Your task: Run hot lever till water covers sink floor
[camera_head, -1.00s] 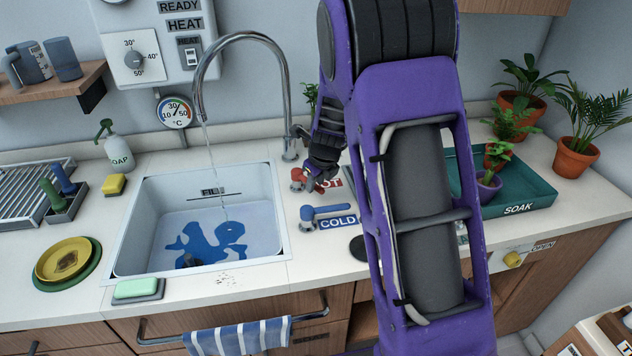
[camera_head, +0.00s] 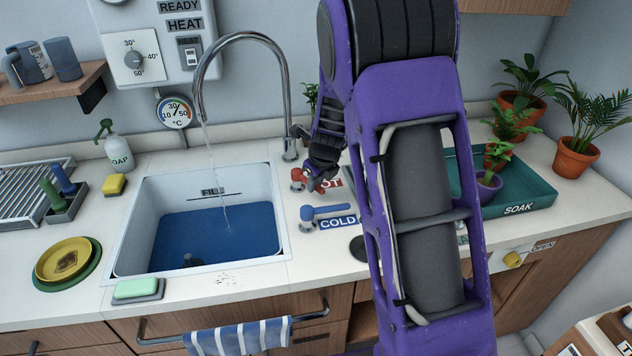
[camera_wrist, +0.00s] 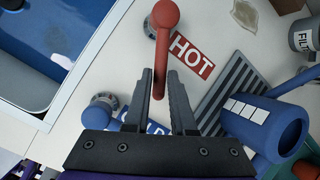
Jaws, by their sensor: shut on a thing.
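The white sink (camera_head: 258,182) has blue water (camera_head: 190,238) across its whole visible floor, below the FILL mark (camera_head: 212,191). A thin stream falls into it from the curved tap (camera_head: 285,90). My gripper (camera_head: 315,183) is at the red hot lever (camera_head: 298,176), right of the sink. In the wrist view my gripper (camera_wrist: 160,88) has its fingers on either side of the red lever (camera_wrist: 163,55), shut on its arm. The HOT label (camera_wrist: 190,53) lies beside it. The blue cold lever (camera_head: 325,212) stands nearer the front with its COLD label.
A temperature dial (camera_head: 174,112) hangs behind the sink. Soap bottle (camera_head: 117,150), yellow sponge (camera_head: 114,185) and plates (camera_head: 63,260) stand left. A teal SOAK tray (camera_head: 540,190) with potted plants is right. The wrist view shows a blue mug-like thing (camera_wrist: 270,128) close to my gripper.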

